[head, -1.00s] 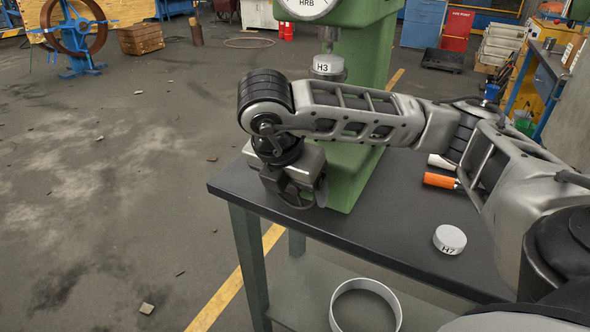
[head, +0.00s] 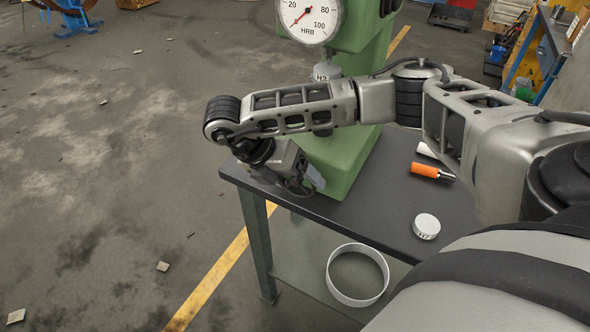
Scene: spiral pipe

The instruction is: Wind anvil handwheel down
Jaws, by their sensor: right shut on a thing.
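The green hardness tester (head: 345,165) stands on the dark bench top. Its round white HRB dial (head: 309,20) has a red needle. My right gripper (head: 308,182) is low at the tester's front left side, tilted and pointing down to the right. It is shut on the dark handwheel (head: 298,188), of which only part of the rim shows; the gripper covers the rest. My left gripper is out of view.
A white ring (head: 357,275) is below the bench's front edge. Open floor lies to the left.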

